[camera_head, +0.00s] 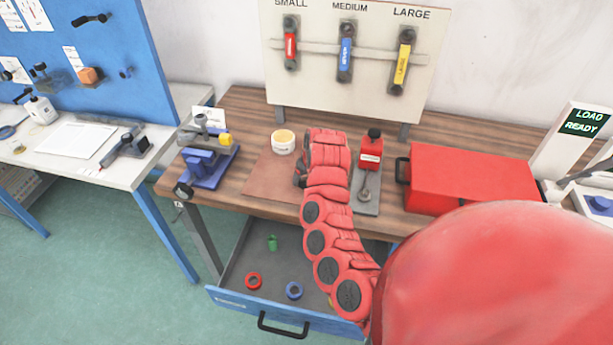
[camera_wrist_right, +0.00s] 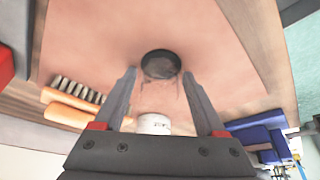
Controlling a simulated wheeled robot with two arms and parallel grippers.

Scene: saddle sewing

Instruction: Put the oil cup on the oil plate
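My right arm reaches over the wooden table, and my right gripper (camera_head: 299,177) is mostly hidden behind it in the head view. In the right wrist view the gripper (camera_wrist_right: 159,74) is open, with its fingertips on either side of a small dark round object (camera_wrist_right: 160,64) over the brown mat (camera_wrist_right: 95,35). This may be the oil cup; I cannot tell whether the fingers touch it. In the head view, a grey plate (camera_head: 372,207), perhaps the oil plate, lies right of my arm. A red bottle with a black cap (camera_head: 371,150) and a small metal item (camera_head: 365,188) are on it.
A pale jar (camera_head: 283,142) stands behind the mat, also seen in the wrist view (camera_wrist_right: 154,124). A blue fixture (camera_head: 207,165) stands left and a red box (camera_head: 470,178) right. The open drawer (camera_head: 262,255) below holds small rings and a green piece.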

